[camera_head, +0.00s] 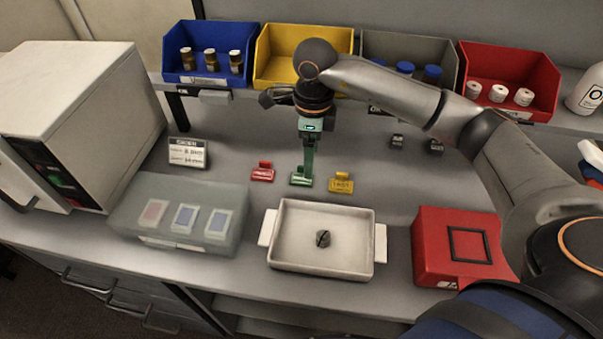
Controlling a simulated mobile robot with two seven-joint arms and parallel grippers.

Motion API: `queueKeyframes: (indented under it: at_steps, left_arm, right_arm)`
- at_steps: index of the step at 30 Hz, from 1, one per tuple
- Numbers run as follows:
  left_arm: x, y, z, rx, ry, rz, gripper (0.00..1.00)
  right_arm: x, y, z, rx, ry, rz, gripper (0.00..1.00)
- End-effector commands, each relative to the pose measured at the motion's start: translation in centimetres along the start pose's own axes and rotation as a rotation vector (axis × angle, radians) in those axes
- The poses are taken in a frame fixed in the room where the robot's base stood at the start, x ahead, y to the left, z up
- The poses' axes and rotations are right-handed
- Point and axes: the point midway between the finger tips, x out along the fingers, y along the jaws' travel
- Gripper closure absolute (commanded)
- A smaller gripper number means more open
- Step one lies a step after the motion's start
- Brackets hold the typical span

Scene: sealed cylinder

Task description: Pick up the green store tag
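The green store tag (300,181) stands on the grey bench between a red tag (263,172) and a yellow tag (341,183). My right gripper (308,172) comes in from the right and points straight down, with its narrow fingers right at the top of the green tag. The fingers overlap the tag's upright part, so I cannot tell whether they are closed on it or only around or beside it. The tag's base appears to be at bench level. My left gripper is not in view.
A white tray (283,258) holding a small dark object is in front of the tags. A translucent case (122,214) lies left, a red box (424,270) right. Blue, yellow, grey and red bins line the back shelf. A small label stand (187,153) is left of the tags.

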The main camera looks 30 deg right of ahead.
Motion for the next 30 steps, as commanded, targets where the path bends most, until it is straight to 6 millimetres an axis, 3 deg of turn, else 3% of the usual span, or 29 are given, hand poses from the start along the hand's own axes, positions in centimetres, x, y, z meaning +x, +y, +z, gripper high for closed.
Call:
queueKeyframes:
  at_steps: [7, 15, 24, 30]
  left_arm:
    - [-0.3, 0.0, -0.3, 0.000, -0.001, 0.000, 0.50]
    - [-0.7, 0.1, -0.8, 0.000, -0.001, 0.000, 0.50]
    - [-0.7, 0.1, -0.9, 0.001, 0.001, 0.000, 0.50]
    - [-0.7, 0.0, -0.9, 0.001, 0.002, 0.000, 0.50]
  right_arm:
    - [2.0, 0.1, -0.2, 0.001, 0.001, 0.002, 0.20]
    - [5.8, 0.1, -0.4, 0.001, 0.001, 0.001, 0.20]
    - [6.2, 0.0, -0.4, 0.000, -0.001, -0.001, 0.20]
    - [6.2, 0.0, -0.4, 0.000, -0.001, -0.001, 0.43]
